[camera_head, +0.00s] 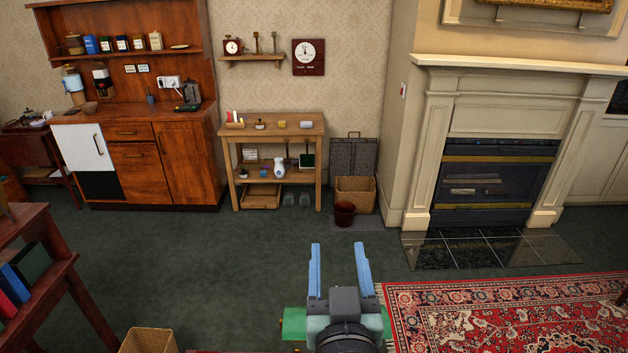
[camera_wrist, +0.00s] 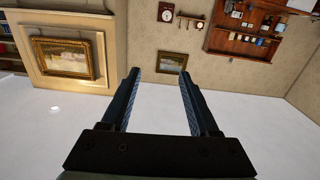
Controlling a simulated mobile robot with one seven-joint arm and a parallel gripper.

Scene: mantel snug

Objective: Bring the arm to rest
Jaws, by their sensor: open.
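My gripper (camera_head: 339,262) shows at the bottom middle of the head view, its two blue fingers apart with nothing between them. In that view it is over the dark green carpet (camera_head: 240,265), left of the red patterned rug (camera_head: 500,305). In the wrist view my gripper (camera_wrist: 157,72) is also open and empty. That view looks out on the wall and a pale ceiling, and the room appears upside down there.
A wooden shelf table (camera_head: 318,131) with small items stands against the back wall. A brown cabinet (camera_head: 185,160) is at left, a fireplace (camera_head: 490,180) at right. A dark red shelf (camera_head: 60,270) and a wicker basket (camera_head: 148,342) are at near left. The carpet between is clear.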

